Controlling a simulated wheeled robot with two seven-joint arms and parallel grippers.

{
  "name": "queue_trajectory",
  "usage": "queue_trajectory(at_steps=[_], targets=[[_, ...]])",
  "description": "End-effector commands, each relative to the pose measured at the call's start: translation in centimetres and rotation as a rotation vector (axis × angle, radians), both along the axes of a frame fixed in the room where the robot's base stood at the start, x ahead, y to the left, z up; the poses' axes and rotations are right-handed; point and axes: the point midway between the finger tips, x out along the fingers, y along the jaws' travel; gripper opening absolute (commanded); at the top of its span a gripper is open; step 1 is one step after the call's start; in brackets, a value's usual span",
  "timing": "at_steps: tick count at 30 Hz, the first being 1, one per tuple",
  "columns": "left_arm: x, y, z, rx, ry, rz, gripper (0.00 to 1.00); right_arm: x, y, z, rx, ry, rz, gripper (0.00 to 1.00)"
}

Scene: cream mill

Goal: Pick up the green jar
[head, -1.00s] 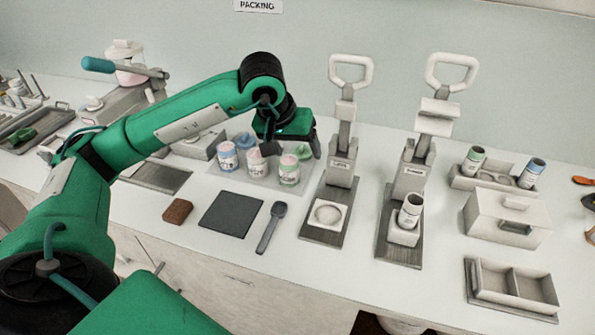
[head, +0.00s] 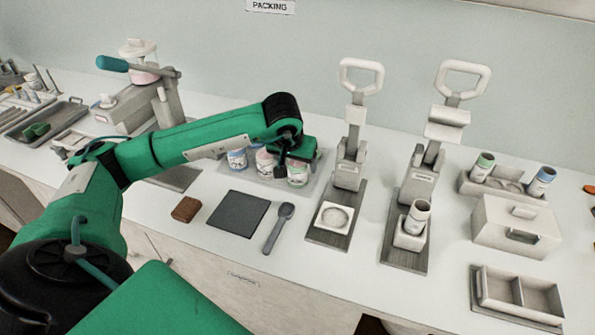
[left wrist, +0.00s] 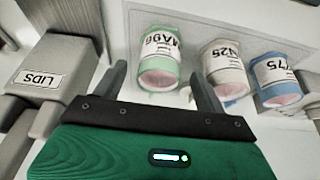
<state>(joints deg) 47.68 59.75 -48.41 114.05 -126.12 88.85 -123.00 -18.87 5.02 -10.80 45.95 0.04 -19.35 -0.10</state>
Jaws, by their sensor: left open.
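The green jar (head: 297,174) stands on a pale mat at the back of the bench, at the right end of a row of jars. My left gripper (head: 293,157) is above it and partly hides its top. In the left wrist view the green jar (left wrist: 160,62), with a white label and pink contents, shows between and beyond the two spread fingers of my left gripper (left wrist: 159,73). The fingers are open and hold nothing. Whether they touch the jar I cannot tell. My right gripper is not in view.
A dark square mat (head: 238,213) and a grey scoop (head: 278,227) lie in front. Another green-rimmed jar (head: 482,167) stands in a rack at right.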

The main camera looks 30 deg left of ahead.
Motion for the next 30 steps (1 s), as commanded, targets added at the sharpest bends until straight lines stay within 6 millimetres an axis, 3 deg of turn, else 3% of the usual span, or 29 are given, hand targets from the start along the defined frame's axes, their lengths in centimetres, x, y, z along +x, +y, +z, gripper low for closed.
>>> queue_trajectory(at_steps=[6, 14, 22, 30], targets=[[0.9, 0.1, -2.4, -0.002, 0.002, 0.001, 0.73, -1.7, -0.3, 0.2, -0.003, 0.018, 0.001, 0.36], [1.0, 0.2, -2.7, -0.001, 0.0, 0.0, 0.73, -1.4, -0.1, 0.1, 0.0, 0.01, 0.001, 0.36], [1.0, 0.2, -2.7, -0.001, 0.0, 0.0, 0.22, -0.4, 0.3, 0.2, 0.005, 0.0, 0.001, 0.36], [1.0, 0.2, -2.6, -0.001, -0.001, 0.001, 0.22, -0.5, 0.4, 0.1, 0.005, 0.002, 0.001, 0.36]])
